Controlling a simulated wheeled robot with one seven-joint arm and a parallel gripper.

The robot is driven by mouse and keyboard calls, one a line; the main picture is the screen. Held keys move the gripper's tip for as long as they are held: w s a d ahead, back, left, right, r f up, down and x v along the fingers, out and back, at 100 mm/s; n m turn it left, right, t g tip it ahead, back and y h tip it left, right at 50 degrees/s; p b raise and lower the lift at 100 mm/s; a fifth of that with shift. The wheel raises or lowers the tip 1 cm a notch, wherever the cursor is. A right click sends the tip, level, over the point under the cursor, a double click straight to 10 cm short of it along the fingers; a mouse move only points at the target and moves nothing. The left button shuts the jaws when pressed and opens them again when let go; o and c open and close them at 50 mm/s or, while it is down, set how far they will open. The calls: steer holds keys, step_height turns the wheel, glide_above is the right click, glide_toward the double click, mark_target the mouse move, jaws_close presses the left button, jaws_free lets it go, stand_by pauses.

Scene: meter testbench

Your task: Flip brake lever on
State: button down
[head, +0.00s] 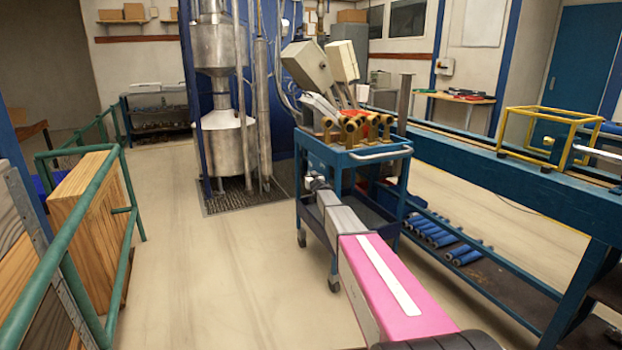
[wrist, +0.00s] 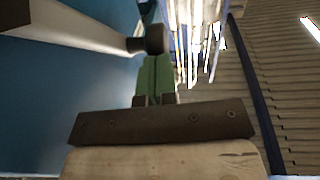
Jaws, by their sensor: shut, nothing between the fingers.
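My gripper (wrist: 154,62) shows in the wrist view as two narrow green fingers lying side by side, shut and empty. A pale rod with a dark round end (wrist: 153,40) comes in from the upper left and overlaps the fingers near their tips. It may be the brake lever, but I cannot tell, nor whether the fingers touch it. In the head view my pink and grey arm reaches forward to the left side of the blue cart (head: 366,157). My gripper is small there and its tips are hard to make out. No brake lever is clear in that view.
A blue surface (wrist: 60,90) fills the left of the wrist view. The cart carries brass-coloured fittings and grey meter heads (head: 308,65). A blue bench (head: 480,165) runs along the right. Green railings (head: 130,190) stand at the left, with clear floor (head: 210,270) between.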

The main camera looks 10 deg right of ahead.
steer(key=shift+w+a+f, duration=0.25)
steer(key=shift+w+f, duration=0.15)
steer(key=shift+w, duration=0.35)
steer(key=shift+w+a+f, duration=0.2)
steer(key=shift+w+f, duration=0.2)
steer(key=shift+w, duration=0.35)
